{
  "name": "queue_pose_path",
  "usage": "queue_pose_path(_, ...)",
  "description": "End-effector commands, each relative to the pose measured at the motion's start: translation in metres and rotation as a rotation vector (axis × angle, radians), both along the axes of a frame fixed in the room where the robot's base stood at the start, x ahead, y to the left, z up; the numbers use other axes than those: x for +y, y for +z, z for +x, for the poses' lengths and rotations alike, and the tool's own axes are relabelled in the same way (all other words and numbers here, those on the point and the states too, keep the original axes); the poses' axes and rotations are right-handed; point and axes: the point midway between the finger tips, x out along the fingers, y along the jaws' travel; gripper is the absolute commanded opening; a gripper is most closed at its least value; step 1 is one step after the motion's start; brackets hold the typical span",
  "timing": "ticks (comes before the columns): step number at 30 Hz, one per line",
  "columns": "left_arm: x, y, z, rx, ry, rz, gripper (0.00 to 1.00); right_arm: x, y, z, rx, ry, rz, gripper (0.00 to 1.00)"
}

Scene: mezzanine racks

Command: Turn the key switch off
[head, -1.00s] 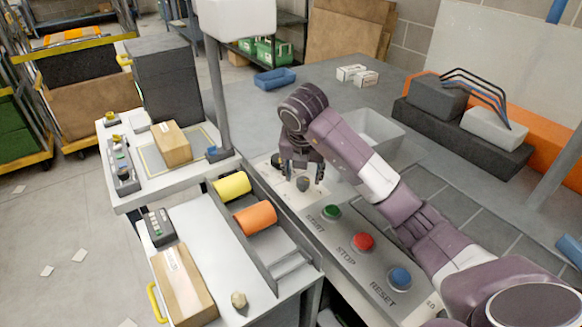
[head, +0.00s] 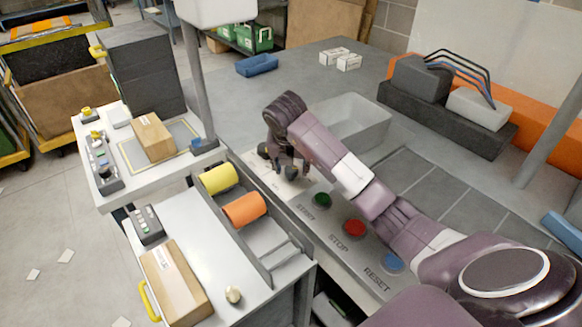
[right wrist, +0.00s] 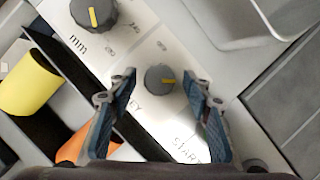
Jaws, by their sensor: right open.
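The key switch (right wrist: 160,79) is a small dark round knob with a yellow mark, which points right in the right wrist view. It sits on a pale panel by partly hidden "KEY" lettering. In the head view the key switch (head: 291,172) shows among my fingers. My right gripper (right wrist: 158,90) is open, with one blue-grey finger on each side of the knob and gaps to both; its height above the panel is hard to tell. In the head view my right gripper (head: 289,166) hangs over the panel. My left gripper is not in view.
A larger dial (right wrist: 95,12) is beside the switch. Green START (head: 322,200), red STOP (head: 355,228) and blue RESET (head: 392,262) buttons line the panel under my arm. A grey bin (head: 365,130) is behind.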

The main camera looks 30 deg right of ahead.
Motion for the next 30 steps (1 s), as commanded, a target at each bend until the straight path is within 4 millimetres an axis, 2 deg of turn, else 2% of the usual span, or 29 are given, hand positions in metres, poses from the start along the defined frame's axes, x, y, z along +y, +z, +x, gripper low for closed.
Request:
queue_pose_path(3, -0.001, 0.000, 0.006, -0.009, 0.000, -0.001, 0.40, 0.000, 0.000, 0.000, 0.000, 0.000, 0.000, 0.44)
queue_pose_path(14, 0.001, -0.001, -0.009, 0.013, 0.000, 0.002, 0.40, 0.000, 0.000, 0.000, 0.000, 0.000, 0.000, 0.05)
queue_pose_path(23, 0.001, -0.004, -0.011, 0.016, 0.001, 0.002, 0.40, -0.001, 0.000, 0.000, -0.001, 0.035, -0.001, 0.04)
queue_pose_path(30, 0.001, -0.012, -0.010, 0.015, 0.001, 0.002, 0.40, -0.003, -0.001, -0.001, 0.000, 0.166, -0.003, 0.04)
